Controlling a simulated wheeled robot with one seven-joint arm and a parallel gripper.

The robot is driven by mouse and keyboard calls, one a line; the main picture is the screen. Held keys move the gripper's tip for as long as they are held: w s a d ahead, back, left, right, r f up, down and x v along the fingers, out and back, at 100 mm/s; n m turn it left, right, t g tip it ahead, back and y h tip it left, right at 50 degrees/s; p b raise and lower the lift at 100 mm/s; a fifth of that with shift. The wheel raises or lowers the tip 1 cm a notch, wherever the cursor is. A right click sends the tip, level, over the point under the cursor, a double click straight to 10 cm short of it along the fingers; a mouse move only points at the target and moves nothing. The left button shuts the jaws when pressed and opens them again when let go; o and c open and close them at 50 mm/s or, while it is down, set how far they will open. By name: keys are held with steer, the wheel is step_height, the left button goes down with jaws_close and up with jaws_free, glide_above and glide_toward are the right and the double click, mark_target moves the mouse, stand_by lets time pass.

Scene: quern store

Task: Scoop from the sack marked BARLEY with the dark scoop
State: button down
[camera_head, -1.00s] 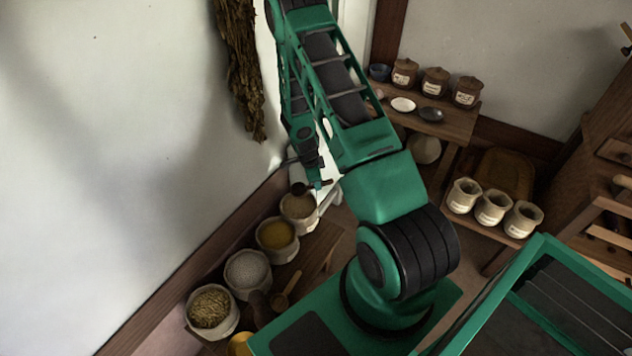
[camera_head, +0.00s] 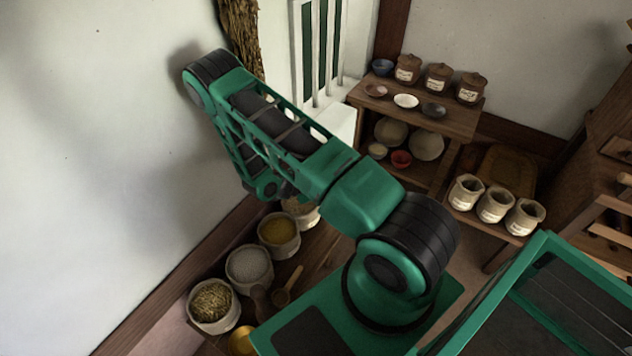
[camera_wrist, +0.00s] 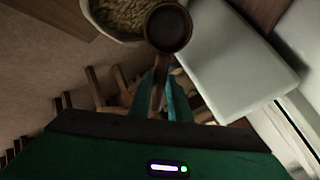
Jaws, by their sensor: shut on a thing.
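In the wrist view my gripper (camera_wrist: 163,84) is shut on the handle of a dark scoop (camera_wrist: 168,28). The scoop's round bowl points away from my gripper and overlaps the rim of a pale sack (camera_wrist: 97,22) of tan grain. I cannot tell whether the bowl touches the grain. In the head view my arm hides the gripper and scoop. A row of sacks stands along the wall: straw-coloured stuff (camera_head: 212,304), whitish grain (camera_head: 249,267), yellow grain (camera_head: 279,231), and a tan-grain sack (camera_head: 303,212) partly behind my arm. No sack marking is readable.
A light wooden scoop (camera_head: 286,290) and a brown one (camera_head: 260,299) lie beside the sacks, near a yellow vessel (camera_head: 241,341). Shelves (camera_head: 455,122) with jars and bowls stand at the back right. A pale block (camera_wrist: 235,68) is close right of the scoop.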

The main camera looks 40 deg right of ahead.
steer(key=shift+s+a+f, duration=0.2)
steer(key=shift+a+f, duration=0.35)
steer(key=shift+f, duration=0.25)
steer(key=shift+s+a+f, duration=0.15)
steer(key=shift+a+f, duration=0.4)
steer(key=shift+f, duration=0.25)
steer(key=shift+s+a+f, duration=0.2)
steer(key=shift+a+f, duration=0.35)
steer(key=shift+f, duration=0.25)
